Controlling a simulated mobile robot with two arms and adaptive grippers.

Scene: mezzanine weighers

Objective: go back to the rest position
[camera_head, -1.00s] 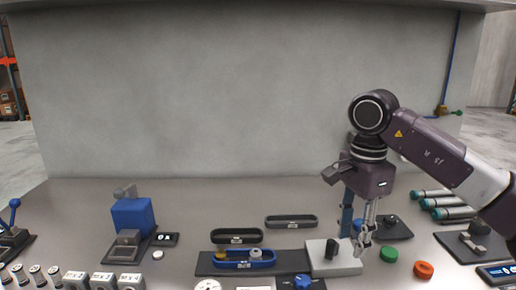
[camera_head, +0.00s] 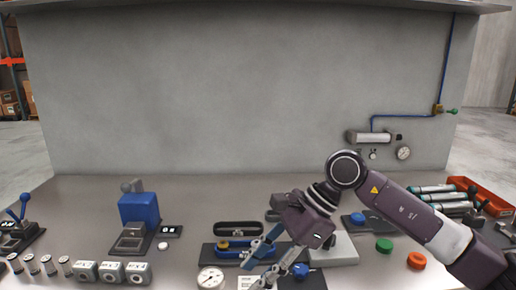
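My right gripper (camera_head: 257,270) reaches in from the right, low over the middle of the bench, its fingers pointing down and left. The fingers look apart, with nothing seen between them. My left gripper is not in view.
A round dial (camera_head: 210,278) stands at the front. A black tray (camera_head: 238,228) lies behind the blue tray. Green (camera_head: 384,245) and red (camera_head: 417,260) discs lie right. An orange bin (camera_head: 497,204) is at far right, a blue device (camera_head: 139,208) at left. A wall pipe (camera_head: 408,115) is behind.

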